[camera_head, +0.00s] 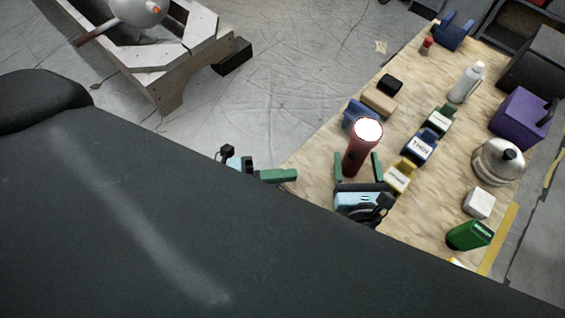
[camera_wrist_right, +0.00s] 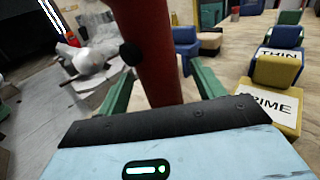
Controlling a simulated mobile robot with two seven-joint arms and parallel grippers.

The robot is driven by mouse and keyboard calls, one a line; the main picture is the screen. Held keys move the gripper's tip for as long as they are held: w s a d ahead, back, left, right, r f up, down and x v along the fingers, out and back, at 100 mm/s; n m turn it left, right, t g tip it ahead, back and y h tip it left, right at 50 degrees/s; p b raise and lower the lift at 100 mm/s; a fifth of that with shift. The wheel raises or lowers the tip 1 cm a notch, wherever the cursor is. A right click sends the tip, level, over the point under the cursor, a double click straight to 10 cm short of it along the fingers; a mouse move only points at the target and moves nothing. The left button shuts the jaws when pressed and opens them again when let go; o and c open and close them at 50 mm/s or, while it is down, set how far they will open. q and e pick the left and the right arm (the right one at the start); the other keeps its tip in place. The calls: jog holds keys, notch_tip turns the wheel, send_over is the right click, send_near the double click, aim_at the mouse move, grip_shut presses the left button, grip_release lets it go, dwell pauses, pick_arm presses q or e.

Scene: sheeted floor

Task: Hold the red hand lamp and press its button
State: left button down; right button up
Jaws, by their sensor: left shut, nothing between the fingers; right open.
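The red hand lamp (camera_head: 357,152) stands near the left edge of the wooden table, with its round white top facing up. A dark round button (camera_wrist_right: 131,53) shows on the left side of its red body (camera_wrist_right: 155,60) in the right wrist view. My right gripper (camera_head: 357,168) is open, with one green finger on each side of the lamp; I cannot tell whether either finger touches it. My left gripper (camera_head: 290,175) is shut and empty, left of the lamp at the table's edge, partly hidden by my dark body.
On the table (camera_head: 405,87), a blue chair-shaped block (camera_head: 352,110) stands just behind the lamp. A yellow labelled block (camera_head: 400,176) and a blue labelled one (camera_head: 421,147) are to its right. A kettle (camera_head: 498,160) and a purple box (camera_head: 518,118) stand farther right.

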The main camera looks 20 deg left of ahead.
jog(key=v, duration=1)
jog(key=shift+s+d, duration=0.1)
jog(key=shift+s, duration=0.05)
jog(key=shift+r, duration=0.1)
